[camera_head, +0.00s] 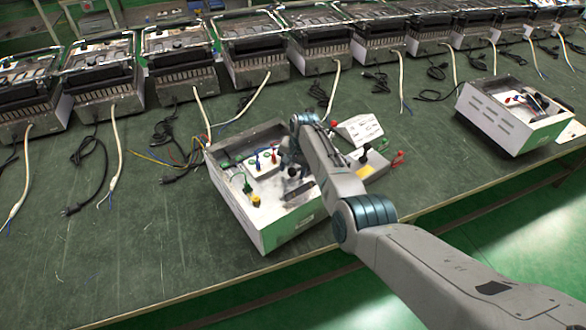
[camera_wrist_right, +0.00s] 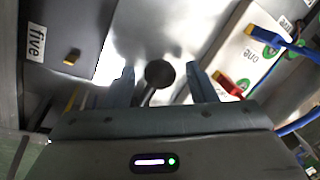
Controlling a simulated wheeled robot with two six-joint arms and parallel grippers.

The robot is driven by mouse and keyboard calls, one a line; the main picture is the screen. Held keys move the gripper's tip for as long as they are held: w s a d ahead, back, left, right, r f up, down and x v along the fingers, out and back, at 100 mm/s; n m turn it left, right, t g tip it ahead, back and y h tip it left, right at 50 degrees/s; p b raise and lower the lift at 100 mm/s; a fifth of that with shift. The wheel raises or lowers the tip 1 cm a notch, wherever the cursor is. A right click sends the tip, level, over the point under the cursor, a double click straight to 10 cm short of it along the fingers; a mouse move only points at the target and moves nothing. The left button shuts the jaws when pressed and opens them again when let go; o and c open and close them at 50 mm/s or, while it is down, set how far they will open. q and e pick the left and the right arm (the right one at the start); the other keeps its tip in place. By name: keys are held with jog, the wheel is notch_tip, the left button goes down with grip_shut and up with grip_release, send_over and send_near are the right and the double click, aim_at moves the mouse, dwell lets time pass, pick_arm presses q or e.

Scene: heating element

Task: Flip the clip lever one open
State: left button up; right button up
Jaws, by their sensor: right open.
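A white open-topped box (camera_head: 282,230) stands on the green table. Inside it is a white block with small coloured levers (camera_head: 262,163). In the right wrist view, the white panel labelled "one" (camera_wrist_right: 240,58) carries green round marks, with a red lever (camera_wrist_right: 229,84) and a blue lever (camera_wrist_right: 270,33) beside it. My right gripper reaches down into the box; its fingers (camera_wrist_right: 163,88) are apart. A dark round knob on a stem (camera_wrist_right: 158,73) shows between them in the wrist view; I cannot tell whether they touch it. My right arm hides part of the box. My left gripper is not visible.
A small grey box with red clips (camera_head: 372,163) and a white sign (camera_head: 359,129) stand right of the box. Several heater units with cables line the back. Another open box (camera_head: 505,120) is at right.

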jog(key=c, duration=0.6)
grip_shut()
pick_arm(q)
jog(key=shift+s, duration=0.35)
